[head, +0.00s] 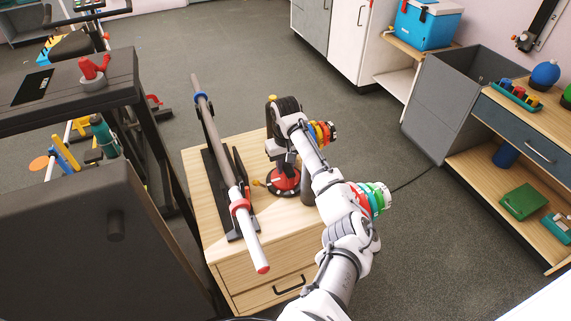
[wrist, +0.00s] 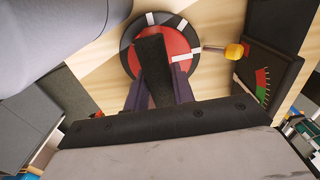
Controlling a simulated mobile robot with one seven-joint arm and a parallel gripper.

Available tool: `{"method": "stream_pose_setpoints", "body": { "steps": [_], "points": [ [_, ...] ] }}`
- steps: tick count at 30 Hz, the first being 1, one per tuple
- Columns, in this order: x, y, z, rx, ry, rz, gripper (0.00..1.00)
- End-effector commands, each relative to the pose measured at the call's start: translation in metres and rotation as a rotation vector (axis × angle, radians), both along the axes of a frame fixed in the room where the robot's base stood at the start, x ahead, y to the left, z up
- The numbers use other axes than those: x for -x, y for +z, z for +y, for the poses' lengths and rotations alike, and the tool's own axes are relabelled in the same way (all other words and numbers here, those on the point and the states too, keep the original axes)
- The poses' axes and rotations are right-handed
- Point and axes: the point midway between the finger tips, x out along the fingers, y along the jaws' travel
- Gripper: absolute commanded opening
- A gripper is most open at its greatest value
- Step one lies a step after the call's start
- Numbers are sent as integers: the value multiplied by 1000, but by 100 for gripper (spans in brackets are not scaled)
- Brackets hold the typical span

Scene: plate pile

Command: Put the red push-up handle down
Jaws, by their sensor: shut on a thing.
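The red push-up handle (head: 284,181) has a round red disc with a black rim and white marks, and a black grip bar on top. In the head view it is over the wooden cabinet top, right of the black rack. My gripper (head: 286,163) is above it, pointing down. The wrist view shows the handle's red disc (wrist: 184,38) below my gripper (wrist: 158,88), which is shut on the black grip bar. My arm and gripper hide part of the handle. I cannot tell whether its base touches the wood.
A long bar with red and blue collars (head: 240,204) lies in the black rack on the wooden cabinet (head: 196,166). A small yellow-ended piece (wrist: 234,51) is close beside the handle. A dark bench (head: 60,85) stands left; a shelf unit (head: 470,160) stands right.

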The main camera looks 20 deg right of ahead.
Motion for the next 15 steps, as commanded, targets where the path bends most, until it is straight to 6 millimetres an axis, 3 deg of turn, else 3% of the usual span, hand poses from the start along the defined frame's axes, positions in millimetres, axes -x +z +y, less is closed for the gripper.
{"method": "stream_pose_setpoints", "body": {
  "steps": [10,11,15],
  "points": [
    [-1,-1,0,1,0,-2,0],
    [0,-3,0,0,0,0,27],
    [0,-2,0,0,0,0,46]
  ]
}}
